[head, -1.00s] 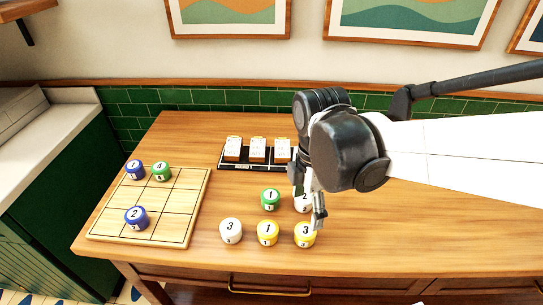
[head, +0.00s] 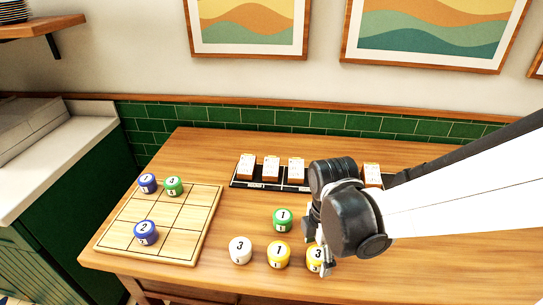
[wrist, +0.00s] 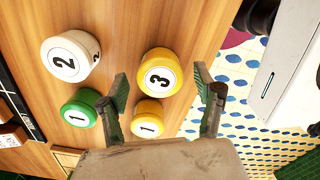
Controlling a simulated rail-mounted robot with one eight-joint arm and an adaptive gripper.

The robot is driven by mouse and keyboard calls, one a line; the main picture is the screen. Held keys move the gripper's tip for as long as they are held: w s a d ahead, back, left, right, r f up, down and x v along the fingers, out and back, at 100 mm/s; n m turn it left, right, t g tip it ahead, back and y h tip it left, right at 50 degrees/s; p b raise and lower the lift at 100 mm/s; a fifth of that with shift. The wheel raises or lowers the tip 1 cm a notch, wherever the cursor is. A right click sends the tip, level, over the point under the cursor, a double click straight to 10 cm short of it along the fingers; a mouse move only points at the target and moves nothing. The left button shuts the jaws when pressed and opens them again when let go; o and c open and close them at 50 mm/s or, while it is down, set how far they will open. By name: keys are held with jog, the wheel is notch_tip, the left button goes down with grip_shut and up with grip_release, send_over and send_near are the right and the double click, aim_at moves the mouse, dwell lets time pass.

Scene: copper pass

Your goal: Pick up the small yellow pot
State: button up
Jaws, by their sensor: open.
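Two yellow pots stand on the wooden table. The yellow pot marked 1 (head: 279,255) also shows in the wrist view (wrist: 148,118), where it looks a little smaller than the yellow pot marked 3 (wrist: 160,71). In the head view the pot marked 3 (head: 314,258) is partly hidden by my gripper (head: 320,250). In the wrist view my gripper (wrist: 160,75) is open and empty, its fingers on either side of the 3 pot in the picture. I cannot tell the height gap. The 1 pot lies beside it, nearer the gripper palm in the picture.
A green pot (head: 282,220), a white 3 pot (head: 240,250) and a white 2 pot (wrist: 70,56) stand close by. A grid board (head: 207,218) at left holds blue and green pots. A black rack (head: 240,184) with cards is behind. The table's front edge is near.

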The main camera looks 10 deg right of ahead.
jog(key=shift+f, duration=1.05)
jog(key=c, duration=1.3)
jog(key=shift+c, duration=0.2)
jog(key=shift+r, duration=0.15)
